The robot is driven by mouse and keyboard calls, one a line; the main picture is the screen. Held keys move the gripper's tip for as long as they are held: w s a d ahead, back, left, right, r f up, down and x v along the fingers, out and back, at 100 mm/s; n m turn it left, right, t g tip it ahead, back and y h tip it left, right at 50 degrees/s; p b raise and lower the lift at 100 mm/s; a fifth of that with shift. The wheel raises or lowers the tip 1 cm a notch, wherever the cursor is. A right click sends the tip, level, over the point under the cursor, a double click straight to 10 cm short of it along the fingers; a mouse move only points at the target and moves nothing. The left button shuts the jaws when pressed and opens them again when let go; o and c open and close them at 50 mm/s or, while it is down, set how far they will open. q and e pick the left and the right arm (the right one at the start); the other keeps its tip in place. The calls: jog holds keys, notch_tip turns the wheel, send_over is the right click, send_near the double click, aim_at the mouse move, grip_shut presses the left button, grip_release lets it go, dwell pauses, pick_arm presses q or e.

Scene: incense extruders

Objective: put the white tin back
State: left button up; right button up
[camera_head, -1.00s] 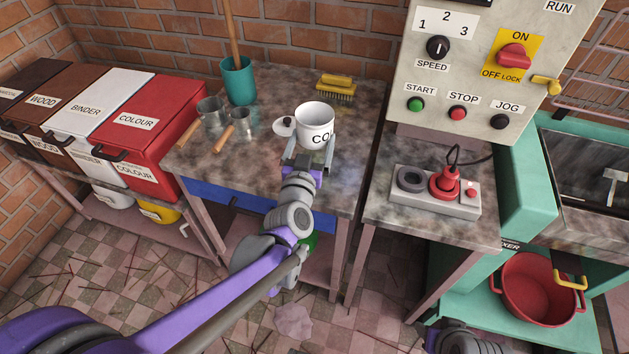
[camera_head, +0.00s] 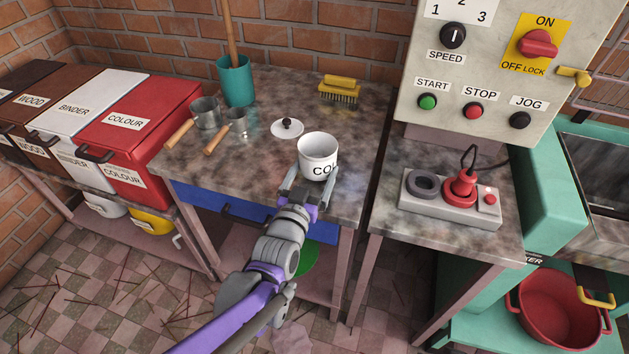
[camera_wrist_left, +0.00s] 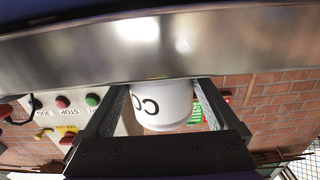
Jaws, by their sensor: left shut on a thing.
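The white tin (camera_head: 318,148), open at the top and marked with black letters starting "CO", is upright at the right part of the stone-topped table (camera_head: 275,180). My left gripper (camera_head: 311,184) is shut on it from the front, with a finger on either side. The tin also shows upside down between the fingers in the left wrist view (camera_wrist_left: 163,108). I cannot tell whether its base touches the table. A white lid with a dark knob (camera_head: 287,128) lies flat just behind and left of the tin. My right gripper is not in view.
Two metal scoops (camera_head: 205,113) with wooden handles and a teal pot (camera_head: 236,82) stand at the left. A yellow brush (camera_head: 340,88) lies at the back. A control panel (camera_head: 490,90) and a pendant box (camera_head: 450,200) are at the right. The table's middle is clear.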

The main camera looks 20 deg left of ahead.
aim_at(314, 185)
pick_arm(q)
jog(key=shift+f+b, duration=0.35)
jog(key=shift+f, duration=0.9)
jog(key=shift+f, duration=0.3)
jog(key=o, duration=1.2)
jog(key=shift+o, duration=0.2)
jog(key=shift+r, duration=0.15)
